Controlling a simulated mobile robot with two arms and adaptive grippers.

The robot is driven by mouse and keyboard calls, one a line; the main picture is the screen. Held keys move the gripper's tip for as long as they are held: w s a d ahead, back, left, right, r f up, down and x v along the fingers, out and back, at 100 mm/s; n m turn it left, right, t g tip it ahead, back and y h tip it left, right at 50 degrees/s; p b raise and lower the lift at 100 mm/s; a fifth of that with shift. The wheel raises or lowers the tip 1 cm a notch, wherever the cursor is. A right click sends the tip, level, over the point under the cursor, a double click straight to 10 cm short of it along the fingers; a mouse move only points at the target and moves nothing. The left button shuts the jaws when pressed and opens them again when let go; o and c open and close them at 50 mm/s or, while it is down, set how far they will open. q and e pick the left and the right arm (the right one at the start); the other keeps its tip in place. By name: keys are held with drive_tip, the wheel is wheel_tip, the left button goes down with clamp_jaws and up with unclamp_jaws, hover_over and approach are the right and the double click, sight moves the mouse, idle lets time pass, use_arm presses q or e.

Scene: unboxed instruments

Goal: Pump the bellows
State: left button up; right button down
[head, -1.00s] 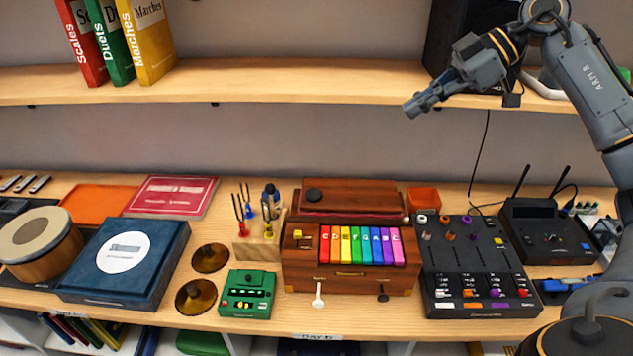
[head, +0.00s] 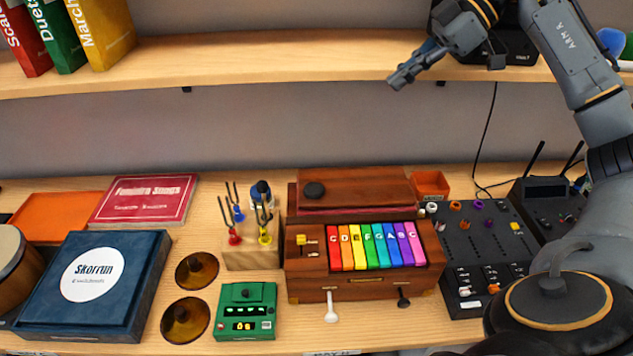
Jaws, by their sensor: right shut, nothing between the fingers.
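The wooden keyboard box (head: 365,288) stands at the middle of the table with a row of rainbow-coloured keys lettered on top. A white-ended knob (head: 331,308) and a black one (head: 403,300) stick out at the front. My right gripper (head: 396,82) is shut and empty, in the air in front of the shelf, above and behind the box and apart from it. My left gripper is not in view.
Tuning forks in a wooden block (head: 250,257) and a green device (head: 247,315) stand left of the box. The shelf (head: 250,68) runs above.

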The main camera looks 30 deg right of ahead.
drive_tip(key=f+b, duration=0.4)
drive_tip(key=f, duration=0.1)
drive_tip(key=shift+w+f, duration=0.15)
drive_tip(key=shift+w, duration=0.15)
drive_tip(key=shift+w, duration=0.1)
drive_tip(key=p+x, duration=0.1)
drive_tip(key=x, duration=1.8)
drive_tip(key=shift+w+a, duration=0.2)
drive_tip(key=shift+a, duration=0.1)
wheel_tip(320, 180, down, 4)
drive_tip(key=shift+r+p, duration=0.25)
drive_tip(key=shift+p, duration=0.05)
drive_tip(key=shift+d+f, duration=0.1)
drive_tip(key=shift+f, duration=0.4)
drive_tip(key=shift+w, duration=0.1)
